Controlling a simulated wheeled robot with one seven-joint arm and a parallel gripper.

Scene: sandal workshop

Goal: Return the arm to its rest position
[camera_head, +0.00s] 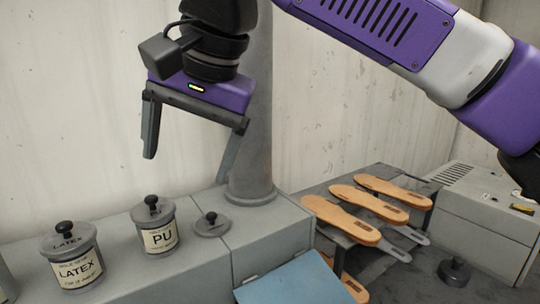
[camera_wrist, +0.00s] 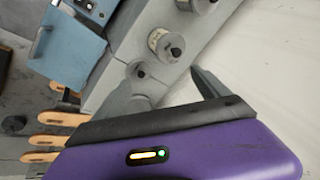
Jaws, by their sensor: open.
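My gripper (camera_head: 190,150) hangs at the upper left of the head view, its two dark fingers spread wide and nothing between them. It is above the grey bench, in front of the pale wall and beside a grey post (camera_head: 250,120). In the wrist view the fingers of my gripper (camera_wrist: 165,88) show apart, with a pot, a lid and the bench beyond them. My purple and white arm (camera_head: 400,40) crosses the upper right of the head view.
A LATEX pot (camera_head: 77,271) and a PU pot (camera_head: 159,240) stand lidded on the bench beside a loose lid (camera_head: 211,224). Several tan soles (camera_head: 340,219) lie on a rack at right. A blue panel (camera_head: 290,282) is at front; a grey machine (camera_head: 490,215) stands far right.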

